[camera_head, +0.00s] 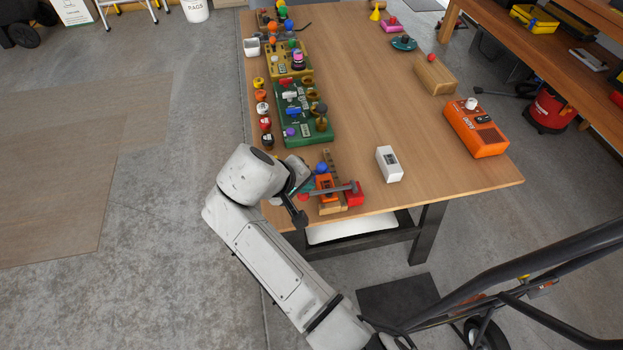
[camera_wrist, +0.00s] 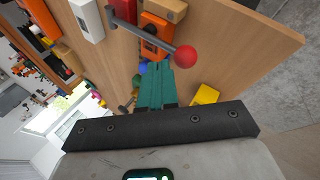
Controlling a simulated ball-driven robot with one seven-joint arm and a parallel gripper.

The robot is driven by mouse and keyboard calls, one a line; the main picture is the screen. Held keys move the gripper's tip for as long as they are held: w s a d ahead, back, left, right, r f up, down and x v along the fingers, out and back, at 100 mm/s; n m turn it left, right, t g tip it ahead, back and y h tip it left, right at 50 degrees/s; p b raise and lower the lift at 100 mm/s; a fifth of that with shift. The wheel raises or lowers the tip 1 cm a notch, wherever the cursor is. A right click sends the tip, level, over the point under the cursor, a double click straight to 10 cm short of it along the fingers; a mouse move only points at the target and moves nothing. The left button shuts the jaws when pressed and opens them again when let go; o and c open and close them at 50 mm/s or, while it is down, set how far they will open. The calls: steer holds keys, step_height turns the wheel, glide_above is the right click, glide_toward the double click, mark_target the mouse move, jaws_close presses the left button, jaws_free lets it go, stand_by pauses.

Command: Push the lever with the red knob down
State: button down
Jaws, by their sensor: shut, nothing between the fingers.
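The lever is a grey rod (camera_wrist: 145,32) with a round red knob (camera_wrist: 186,57) at its end in the wrist view. The rod runs from a red block (camera_wrist: 122,12) across an orange block (camera_wrist: 156,27). In the head view the rod (camera_head: 335,190) lies nearly level at the table's near end, and the red knob (camera_head: 303,197) shows partly behind my wrist. My gripper (camera_wrist: 157,68) has its teal fingers together and empty, close beside the knob in the picture. I cannot tell whether they touch it.
A white box (camera_head: 389,164) stands right of the lever unit. An orange device (camera_head: 476,128) is farther right. A green board (camera_head: 303,115) with several knobs lies behind the lever, with a row of coloured knobs along the left table edge. The table's middle (camera_head: 365,95) is clear.

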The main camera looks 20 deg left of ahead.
steer(key=shift+s+a+f+b, duration=0.15)
steer(key=shift+f+b, duration=0.05)
steer(key=shift+f, duration=0.3)
steer(key=shift+s+a+f+b, duration=0.1)
steer(key=shift+f+b, duration=0.1)
steer(key=shift+f, duration=0.25)
steer(key=shift+f, duration=0.2)
steer(key=shift+r, duration=0.1)
steer(key=r+p, duration=0.1)
steer(key=w+d+r+p, duration=0.1)
steer(key=r, duration=0.1)
steer(key=r+p, duration=0.1)
steer(key=shift+w+d+r+p, duration=0.2)
steer(key=shift+r+p, duration=0.15)
steer(key=shift+p, duration=0.05)
steer(key=a+b+v, duration=0.1)
steer(key=b+v, duration=0.1)
steer(key=v, duration=0.7)
steer(key=shift+s, duration=0.5)
steer(key=shift+f, duration=0.15)
